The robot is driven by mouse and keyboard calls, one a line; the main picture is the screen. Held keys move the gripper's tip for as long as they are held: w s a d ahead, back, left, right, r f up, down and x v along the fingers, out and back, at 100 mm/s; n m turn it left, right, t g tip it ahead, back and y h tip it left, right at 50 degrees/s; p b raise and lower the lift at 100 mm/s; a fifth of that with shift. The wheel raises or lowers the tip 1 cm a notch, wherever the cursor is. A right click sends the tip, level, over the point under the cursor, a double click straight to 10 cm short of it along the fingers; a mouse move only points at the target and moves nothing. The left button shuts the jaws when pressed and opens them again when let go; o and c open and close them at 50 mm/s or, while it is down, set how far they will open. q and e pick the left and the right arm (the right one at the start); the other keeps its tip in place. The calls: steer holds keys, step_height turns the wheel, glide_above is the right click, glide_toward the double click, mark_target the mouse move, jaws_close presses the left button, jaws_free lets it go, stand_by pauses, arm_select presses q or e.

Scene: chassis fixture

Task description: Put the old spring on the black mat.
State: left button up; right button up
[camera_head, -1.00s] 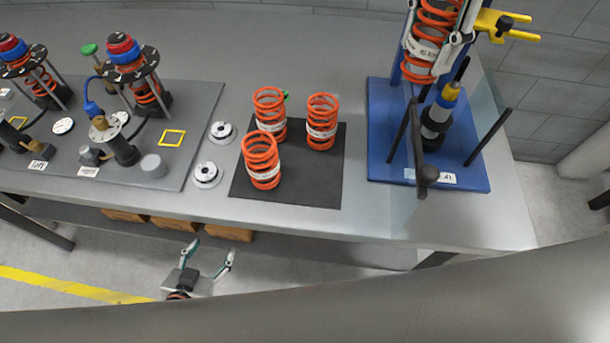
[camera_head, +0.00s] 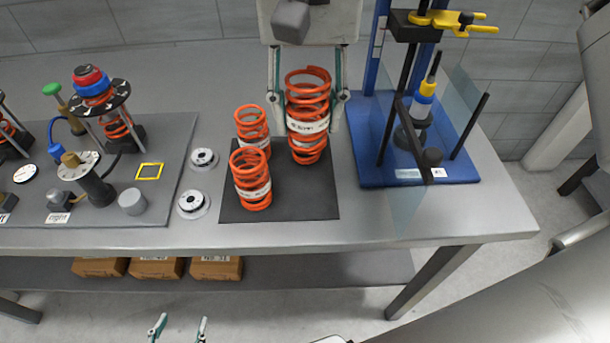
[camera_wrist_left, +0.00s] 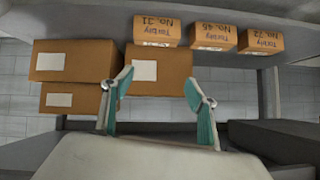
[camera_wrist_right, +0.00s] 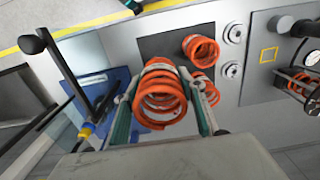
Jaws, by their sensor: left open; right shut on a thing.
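My right gripper (camera_head: 308,112) is shut on the old spring (camera_head: 308,84), an orange coil with a white label band, and holds it upright over the right part of the black mat (camera_head: 300,207). The held spring also shows between the fingers in the right wrist view (camera_wrist_right: 160,95). Another orange spring (camera_head: 307,155) shows just below it in the head view, mostly hidden. Whether the two touch cannot be told. Two more orange springs, a rear one (camera_head: 252,122) and a front one (camera_head: 250,180), stand on the mat's left side. My left gripper (camera_head: 180,322) is open and empty below the table's front edge.
A blue stand (camera_head: 370,170) with rods, a yellow-topped damper (camera_head: 424,102) and a clear panel is close right of the mat. Two round discs (camera_head: 193,204) and a grey fixture board (camera_head: 150,205) lie left. Cardboard boxes (camera_wrist_left: 75,60) sit on the lower shelf. The mat's front strip is bare.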

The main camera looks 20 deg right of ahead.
step_height(320, 180, down, 12)
steer(key=shift+f+b, duration=0.2)
steer(key=shift+b, duration=0.55)
steer(key=shift+f, duration=0.25)
steer(key=shift+f, duration=0.1)
steer(key=o, duration=1.1)
steer(key=shift+f, duration=0.1)
steer(key=shift+o, duration=0.4)
